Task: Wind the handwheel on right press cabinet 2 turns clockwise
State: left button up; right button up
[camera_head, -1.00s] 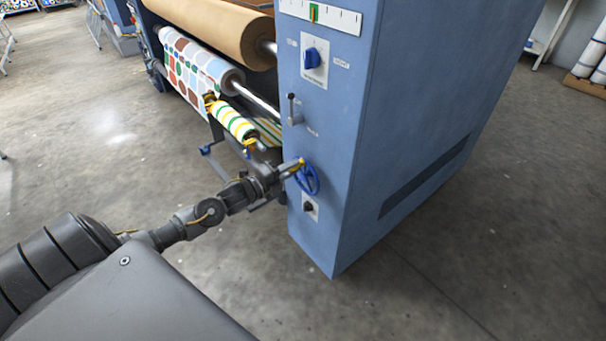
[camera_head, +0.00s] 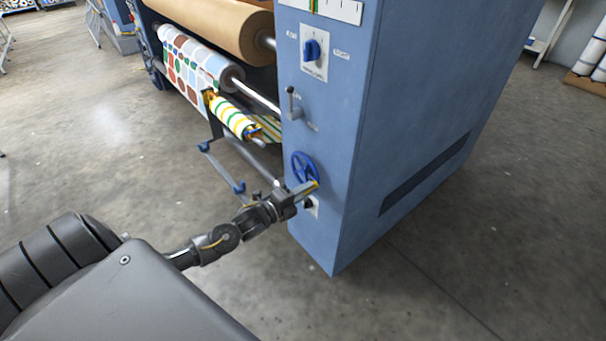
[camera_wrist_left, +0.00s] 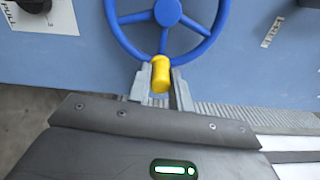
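The blue handwheel (camera_head: 298,162) is on the narrow front face of the blue right press cabinet (camera_head: 410,100). It fills the top middle of the left wrist view (camera_wrist_left: 212,38), partly cut off by the picture's edge. Its yellow handle (camera_wrist_left: 160,76) stands out from the rim, at the wheel's lower right in the head view. My left gripper (camera_head: 312,187) is at this handle. In the wrist view the two grey fingers (camera_wrist_left: 161,84) stand on either side of the handle, close against it. My right gripper is in neither view.
Above the wheel are a small lever (camera_head: 292,104) and a blue selector knob (camera_head: 311,50). A black knob (camera_head: 309,203) sits just below the wheel, partly behind my gripper. Rollers with patterned material (camera_head: 190,65) lie left of the cabinet. The floor in front is open.

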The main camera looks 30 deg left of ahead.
pick_arm(q)
jog(key=o, duration=0.7)
jog(key=p+v, duration=0.3)
jog(key=v, duration=0.4)
dwell(0.5)
